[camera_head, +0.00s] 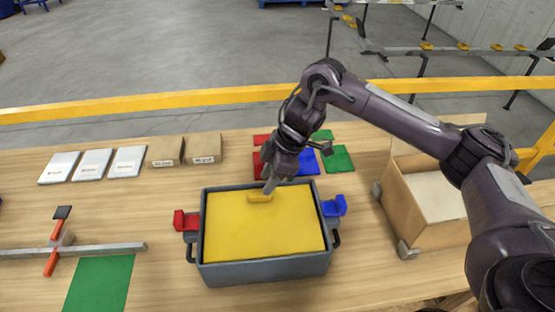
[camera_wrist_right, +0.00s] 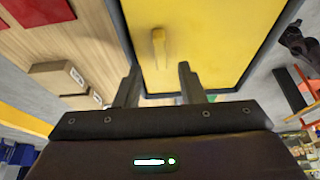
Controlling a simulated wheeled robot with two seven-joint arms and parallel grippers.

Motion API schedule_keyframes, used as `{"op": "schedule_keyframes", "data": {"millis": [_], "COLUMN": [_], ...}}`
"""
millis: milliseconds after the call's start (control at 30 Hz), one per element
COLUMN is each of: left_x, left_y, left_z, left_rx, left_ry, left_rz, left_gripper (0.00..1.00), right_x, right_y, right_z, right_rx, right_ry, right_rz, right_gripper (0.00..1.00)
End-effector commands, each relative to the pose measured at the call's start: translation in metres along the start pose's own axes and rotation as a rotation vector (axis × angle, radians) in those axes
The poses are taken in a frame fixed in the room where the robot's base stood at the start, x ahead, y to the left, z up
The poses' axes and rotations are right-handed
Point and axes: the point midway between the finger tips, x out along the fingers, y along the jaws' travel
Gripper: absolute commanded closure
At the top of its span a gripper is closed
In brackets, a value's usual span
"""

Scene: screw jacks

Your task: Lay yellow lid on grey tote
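The yellow lid (camera_head: 265,232) lies over the opening of the grey tote (camera_head: 265,270), inside its rim, and looks level. The lid's raised yellow handle (camera_head: 260,197) is near its far edge. The lid also shows in the right wrist view (camera_wrist_right: 210,35), with the handle (camera_wrist_right: 158,50) beyond the fingertips. My right gripper (camera_head: 269,188) is just above the handle. In the wrist view its two fingers (camera_wrist_right: 160,80) are apart with nothing clearly held between them. I cannot tell whether a finger touches the lid. My left gripper is out of view.
A red block (camera_head: 186,221) and a blue block (camera_head: 335,206) flank the tote. An open cardboard box (camera_head: 430,205) stands right. White packets (camera_head: 92,164) and small brown boxes (camera_head: 203,149) lie at the back left. A metal bar (camera_head: 110,248) and green mat (camera_head: 100,284) lie left.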

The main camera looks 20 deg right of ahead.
Motion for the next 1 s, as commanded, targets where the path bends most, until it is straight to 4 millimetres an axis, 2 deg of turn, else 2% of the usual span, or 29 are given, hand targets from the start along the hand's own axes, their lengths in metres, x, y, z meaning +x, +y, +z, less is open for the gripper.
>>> {"op": "schedule_keyframes", "data": {"millis": [33,100,367,533,1000], "left_x": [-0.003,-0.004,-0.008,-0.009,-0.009], "left_y": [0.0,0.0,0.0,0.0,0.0], "left_z": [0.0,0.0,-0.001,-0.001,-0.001], "left_rx": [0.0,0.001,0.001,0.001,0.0], "left_ry": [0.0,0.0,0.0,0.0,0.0], "left_rz": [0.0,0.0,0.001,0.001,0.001], "left_gripper": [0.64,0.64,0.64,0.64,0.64], "right_x": [-0.015,-0.029,-0.064,-0.07,-0.07], "right_y": [0.002,0.002,0.001,0.0,0.0], "right_z": [0.0,0.0,0.0,0.0,0.0], "right_rx": [-0.002,-0.001,-0.001,0.0,0.0], "right_ry": [-0.001,-0.002,-0.001,-0.001,0.0], "right_rz": [0.007,0.007,0.002,0.0,-0.001], "right_gripper": [0.64,0.64,0.64,0.64,0.64]}}
